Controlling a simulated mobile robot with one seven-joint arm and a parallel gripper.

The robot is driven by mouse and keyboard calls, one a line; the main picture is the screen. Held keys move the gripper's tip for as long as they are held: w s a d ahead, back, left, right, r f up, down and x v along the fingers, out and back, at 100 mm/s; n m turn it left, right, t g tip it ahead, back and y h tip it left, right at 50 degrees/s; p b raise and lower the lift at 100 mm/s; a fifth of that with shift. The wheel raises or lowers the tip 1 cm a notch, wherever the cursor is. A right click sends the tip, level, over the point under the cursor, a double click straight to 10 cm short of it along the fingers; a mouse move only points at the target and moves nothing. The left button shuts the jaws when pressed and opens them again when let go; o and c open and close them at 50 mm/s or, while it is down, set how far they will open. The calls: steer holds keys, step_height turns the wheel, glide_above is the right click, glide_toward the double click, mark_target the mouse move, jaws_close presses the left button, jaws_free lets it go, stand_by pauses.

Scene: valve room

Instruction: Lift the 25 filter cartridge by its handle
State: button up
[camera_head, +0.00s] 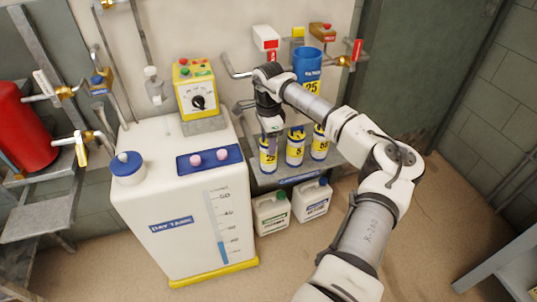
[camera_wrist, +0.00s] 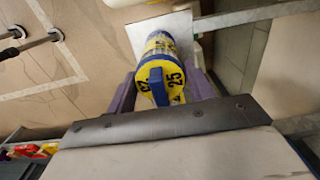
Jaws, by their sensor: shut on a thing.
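The 25 filter cartridge (camera_head: 268,160) is a blue and yellow cylinder at the left of a row on the grey shelf. It stands upright directly below my gripper (camera_head: 271,131). In the wrist view the cartridge (camera_wrist: 160,48) shows its yellow top ring marked 25, with a blue handle (camera_wrist: 158,88) across it. The purple fingers of my gripper (camera_wrist: 160,92) lie on both sides of the top, and the gripper is shut on the handle. The exact finger contact is hidden. I cannot tell whether the cartridge's base touches the shelf.
Two similar cartridges, one marked 5 (camera_head: 295,150) and another (camera_head: 319,147), stand close to the right. A blue filter housing marked 25 (camera_head: 308,68) and valve pipes are behind. The white day tank (camera_head: 185,215) is left. White jugs (camera_head: 272,214) stand below the shelf.

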steer(key=c, duration=0.5)
